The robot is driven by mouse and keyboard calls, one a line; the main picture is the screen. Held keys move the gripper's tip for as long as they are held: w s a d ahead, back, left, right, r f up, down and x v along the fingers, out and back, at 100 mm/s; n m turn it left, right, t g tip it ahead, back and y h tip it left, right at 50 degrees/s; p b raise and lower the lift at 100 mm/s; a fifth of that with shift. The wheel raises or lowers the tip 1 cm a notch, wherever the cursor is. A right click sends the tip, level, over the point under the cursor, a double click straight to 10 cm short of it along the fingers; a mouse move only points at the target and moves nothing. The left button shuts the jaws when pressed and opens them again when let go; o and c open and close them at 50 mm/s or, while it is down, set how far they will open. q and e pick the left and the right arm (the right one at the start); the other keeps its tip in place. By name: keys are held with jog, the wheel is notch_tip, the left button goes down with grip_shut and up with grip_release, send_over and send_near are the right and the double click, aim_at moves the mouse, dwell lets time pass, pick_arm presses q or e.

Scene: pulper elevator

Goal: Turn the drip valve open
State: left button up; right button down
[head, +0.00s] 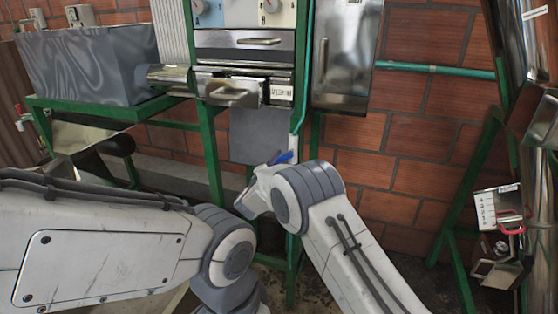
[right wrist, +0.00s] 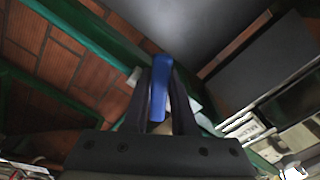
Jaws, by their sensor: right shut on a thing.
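The drip valve shows as a blue lever (head: 285,157) below the machine's front, just above my right wrist in the head view. In the right wrist view the blue lever (right wrist: 160,75) stands upright in the middle, between the dark fingers. My right gripper (right wrist: 161,98) is shut on this lever. In the head view my right wrist hides most of the gripper and the valve body. My left arm crosses the lower left of the head view; its gripper is not seen.
Green frame legs (head: 211,160) stand close to the right wrist. A grey metal tank (head: 88,65) is at the upper left. A steel box (head: 346,55) hangs on the brick wall. A small panel with a red handle (head: 510,222) is at the far right.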

jog(key=shift+f, duration=0.15)
jog(key=c, duration=0.7)
grip_release()
jog(key=shift+s, duration=0.1)
jog(key=b+v, duration=0.1)
jog(key=v, duration=0.9)
jog(key=shift+s+b, duration=0.2)
jog(key=shift+b, duration=0.15)
